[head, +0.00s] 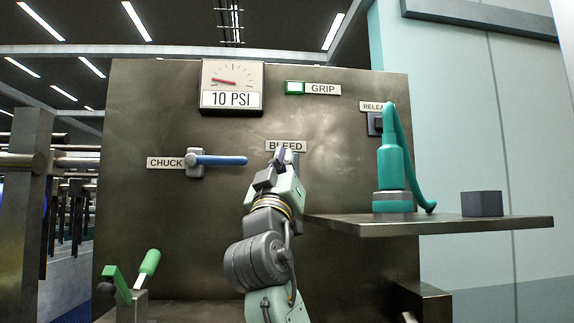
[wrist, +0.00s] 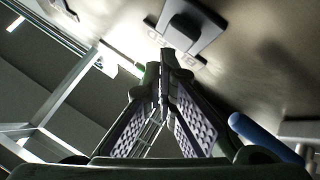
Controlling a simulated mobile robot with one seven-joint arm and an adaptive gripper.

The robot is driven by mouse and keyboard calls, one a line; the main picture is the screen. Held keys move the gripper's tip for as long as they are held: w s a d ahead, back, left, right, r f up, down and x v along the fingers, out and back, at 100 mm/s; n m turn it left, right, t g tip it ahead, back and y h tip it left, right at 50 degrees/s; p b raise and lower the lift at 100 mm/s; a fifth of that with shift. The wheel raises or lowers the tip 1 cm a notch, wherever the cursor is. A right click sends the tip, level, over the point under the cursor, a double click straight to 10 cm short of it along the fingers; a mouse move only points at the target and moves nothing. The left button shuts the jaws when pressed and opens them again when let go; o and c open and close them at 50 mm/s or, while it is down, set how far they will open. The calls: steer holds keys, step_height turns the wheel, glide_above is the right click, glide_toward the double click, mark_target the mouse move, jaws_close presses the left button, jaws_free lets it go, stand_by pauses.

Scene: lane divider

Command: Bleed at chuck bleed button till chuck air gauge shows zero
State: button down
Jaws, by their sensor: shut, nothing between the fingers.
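The chuck air gauge (head: 232,86) is on the upper panel in the head view; it reads 10 PSI, with a red needle pointing left. The BLEED label (head: 285,145) is right of the panel's middle. My gripper (head: 283,155) is shut and empty, its fingertips at the label's lower edge. In the head view my gripper hides the panel below that label. In the wrist view the fingertips (wrist: 165,58) are close to a dark raised block (wrist: 186,28) on a plate. I cannot tell whether this block is the bleed button or whether the fingertips touch it.
The blue CHUCK lever (head: 222,160) lies level to the left of my gripper. A lit GRIP indicator (head: 295,88) is above, and a RELEASE switch (head: 375,124) is at right. A teal tool (head: 392,165) and dark cube (head: 482,203) stand on the right shelf (head: 440,226).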

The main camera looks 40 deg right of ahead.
steer(key=shift+w+d, duration=0.15)
steer(key=shift+w, duration=0.15)
steer(key=shift+w+d, duration=0.3)
steer(key=shift+w, duration=0.15)
stand_by(1.8)
steer(key=shift+s, duration=0.1)
stand_by(1.7)
steer(key=shift+s+a+b, duration=0.35)
steer(key=shift+s+a, duration=0.15)
steer(key=shift+s, duration=0.2)
steer(key=shift+s+a+b, duration=0.3)
steer(key=shift+s+a, duration=0.15)
steer(key=shift+s, duration=0.25)
steer(key=shift+s+a+b, duration=0.25)
steer(key=shift+s+a, duration=0.15)
steer(key=shift+s, duration=0.35)
steer(key=shift+s+a+b, duration=0.3)
steer(key=shift+s+a, duration=0.15)
steer(key=shift+s, duration=0.25)
